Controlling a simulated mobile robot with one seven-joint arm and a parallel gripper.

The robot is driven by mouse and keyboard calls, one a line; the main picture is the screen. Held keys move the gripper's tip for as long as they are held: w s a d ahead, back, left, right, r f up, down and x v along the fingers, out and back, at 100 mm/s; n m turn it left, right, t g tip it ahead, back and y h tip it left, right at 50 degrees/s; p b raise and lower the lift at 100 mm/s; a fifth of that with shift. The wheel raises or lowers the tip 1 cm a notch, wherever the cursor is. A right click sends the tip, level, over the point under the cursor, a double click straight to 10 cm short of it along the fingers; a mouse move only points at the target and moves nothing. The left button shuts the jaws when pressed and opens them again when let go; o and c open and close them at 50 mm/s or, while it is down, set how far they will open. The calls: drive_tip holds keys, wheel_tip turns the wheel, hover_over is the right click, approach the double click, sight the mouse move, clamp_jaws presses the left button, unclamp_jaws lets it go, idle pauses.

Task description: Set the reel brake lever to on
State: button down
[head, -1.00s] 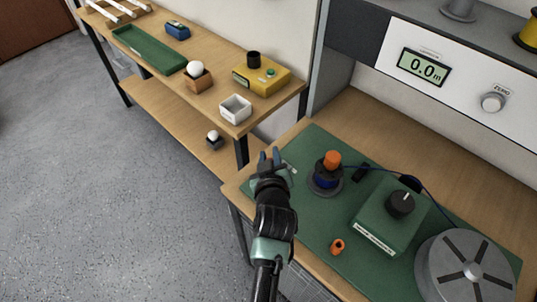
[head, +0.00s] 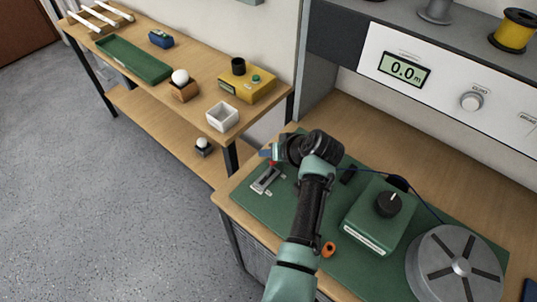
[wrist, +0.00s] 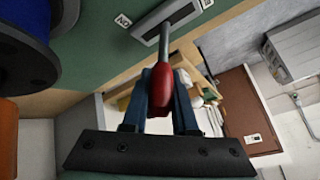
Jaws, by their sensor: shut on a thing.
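The reel brake lever has a red grip (wrist: 160,90) on a thin grey stem (wrist: 164,45), which rises from a slotted pale plate (wrist: 185,14). In the head view the plate (head: 266,180) lies on the green mat, with a bit of the red grip (head: 273,163) showing. My gripper (wrist: 161,82) is shut on the red grip, one blue finger on each side; it also shows in the head view (head: 268,156). A small label (wrist: 123,20) stands at the plate's left end in the wrist view and another (wrist: 206,3) at its right; I cannot read them surely.
A blue spool (wrist: 22,45) and an orange part (wrist: 8,135) are close at the left in the wrist view. A green box with a black knob (head: 388,204), a grey reel (head: 455,265) and an orange ring (head: 328,249) stand to the right of the lever.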

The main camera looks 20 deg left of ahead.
drive_tip(key=shift+w+d+f+g, duration=0.1)
drive_tip(key=shift+w+f+g, duration=0.15)
drive_tip(key=shift+g, duration=0.15)
drive_tip(key=shift+m, duration=0.3)
drive_tip(key=c, duration=0.7)
unclamp_jaws()
drive_tip(key=shift+r, duration=0.1)
drive_tip(key=v, duration=1.3)
drive_tip(key=shift+w+d, duration=0.1)
drive_tip(key=shift+d, duration=0.05)
